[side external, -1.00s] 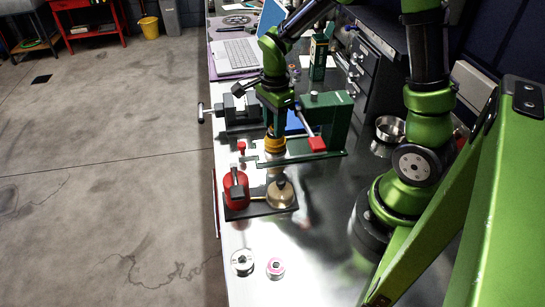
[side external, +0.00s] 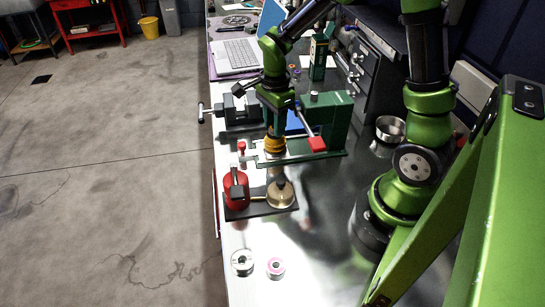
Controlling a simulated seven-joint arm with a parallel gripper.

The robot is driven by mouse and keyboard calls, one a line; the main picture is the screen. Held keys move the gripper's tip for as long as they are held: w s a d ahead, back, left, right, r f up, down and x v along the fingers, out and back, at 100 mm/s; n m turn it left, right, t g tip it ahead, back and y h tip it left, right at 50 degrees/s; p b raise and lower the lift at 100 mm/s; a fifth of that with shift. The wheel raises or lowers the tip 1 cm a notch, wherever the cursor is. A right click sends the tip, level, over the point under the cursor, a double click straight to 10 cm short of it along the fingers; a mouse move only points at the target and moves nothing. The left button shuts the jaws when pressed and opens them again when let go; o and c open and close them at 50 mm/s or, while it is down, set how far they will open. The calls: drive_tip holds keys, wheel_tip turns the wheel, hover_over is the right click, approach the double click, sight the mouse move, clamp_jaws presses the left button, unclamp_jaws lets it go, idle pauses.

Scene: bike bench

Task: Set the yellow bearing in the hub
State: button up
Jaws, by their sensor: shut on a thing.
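My gripper (side external: 275,134) points straight down in the side external view, in front of the green press. It is shut on the yellow bearing (side external: 275,145), a small yellow-orange ring at its fingertips. A pale metal piece, which may be the hub (side external: 274,157), shows right below the bearing. From this angle I cannot tell whether the bearing touches it, is apart from it or is partly inside it. The gripper hides the back of the bearing.
A green press (side external: 328,120) with a red-ended lever (side external: 317,144) stands close on the right. A red cylinder (side external: 235,185) and a brass dome (side external: 281,195) sit on a dark base in front. Two spools (side external: 242,262) lie nearer. A vise (side external: 238,110) is behind.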

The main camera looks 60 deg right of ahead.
drive_tip(key=shift+f, duration=0.5)
idle(0.3)
drive_tip(key=o, duration=0.8)
drive_tip(key=shift+c, duration=0.2)
wheel_tip(320, 180, up, 11)
idle(0.5)
drive_tip(key=s+a+r+n+t+y, duration=0.1)
drive_tip(key=s+a+r+n+t, duration=0.2)
drive_tip(key=n, duration=0.6)
drive_tip(key=s+a+r+n+t+y, duration=0.1)
drive_tip(key=s+a+r+n+t, duration=0.3)
drive_tip(key=s+n, duration=0.3)
drive_tip(key=shift+s+a+n, duration=0.2)
drive_tip(key=shift+a+n, duration=0.35)
drive_tip(key=shift+n, duration=0.65)
